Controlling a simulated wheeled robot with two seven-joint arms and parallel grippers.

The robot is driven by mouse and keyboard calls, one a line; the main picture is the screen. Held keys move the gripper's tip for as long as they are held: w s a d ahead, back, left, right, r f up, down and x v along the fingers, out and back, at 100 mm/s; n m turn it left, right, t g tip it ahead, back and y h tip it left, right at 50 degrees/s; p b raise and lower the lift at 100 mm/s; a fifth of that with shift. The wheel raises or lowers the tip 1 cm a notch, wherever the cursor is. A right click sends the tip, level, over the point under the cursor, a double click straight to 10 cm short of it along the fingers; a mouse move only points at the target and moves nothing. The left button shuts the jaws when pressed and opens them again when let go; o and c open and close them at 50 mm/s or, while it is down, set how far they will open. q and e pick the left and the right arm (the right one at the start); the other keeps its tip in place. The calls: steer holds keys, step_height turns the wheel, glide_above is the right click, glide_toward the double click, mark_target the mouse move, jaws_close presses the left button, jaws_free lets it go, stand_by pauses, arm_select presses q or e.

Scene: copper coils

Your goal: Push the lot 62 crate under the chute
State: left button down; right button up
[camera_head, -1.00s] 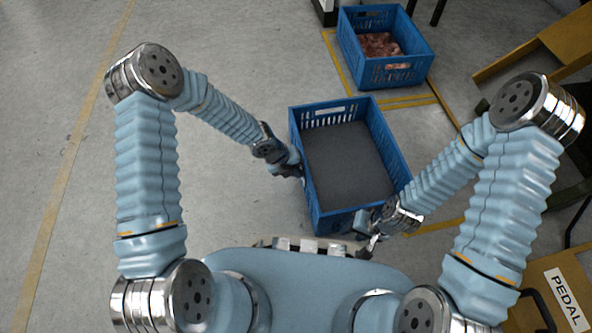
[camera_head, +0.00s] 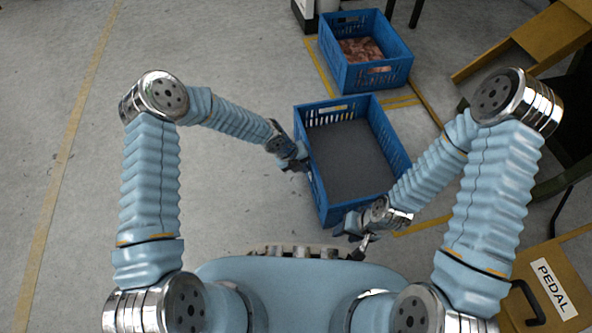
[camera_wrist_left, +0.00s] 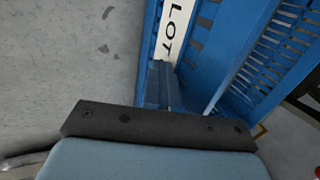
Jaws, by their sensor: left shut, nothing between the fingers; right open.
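A blue slatted crate (camera_head: 312,187) with a flat dark grey inside stands on the floor in front of me. In the left wrist view, a white label on the blue crate wall (camera_wrist_left: 210,60) reads "LOT"; its number is out of view. My left gripper (camera_head: 301,162) is shut and empty at the crate's left wall; whether it touches is unclear. My right gripper (camera_head: 342,229) is open by the near wall, its fingers partly hidden. A tilted ochre trough (camera_head: 520,50), which looks like the chute, is at upper right.
A second blue crate (camera_head: 380,76) holding copper-coloured pieces stands behind, beside yellow floor tape. An ochre box marked PEDAL (camera_head: 548,290) is at lower right. Dark legs stand at right. The floor at left is clear.

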arm_select(q)
steer(key=shift+w+d, duration=0.5)
steer(key=shift+d, duration=0.15)
steer(key=shift+w+d+f+b, duration=0.1)
steer(key=shift+w+d+b, duration=0.2)
steer(key=shift+d, duration=0.35)
steer(key=shift+w+d+b, duration=0.1)
steer(key=shift+d+b, duration=0.3)
steer(key=shift+d, duration=0.2)
steer(key=shift+w+d, duration=0.25)
steer(key=shift+d, duration=0.6)
steer(key=shift+w+d, duration=0.3)
steer(key=shift+d, duration=0.55)
steer(key=shift+w+d, duration=0.25)
steer(key=shift+d, duration=0.6)
steer(key=shift+w+d, duration=1.4)
steer(key=shift+d, duration=0.25)
steer(key=shift+w+d, duration=1.35)
steer(key=shift+d, duration=0.3)
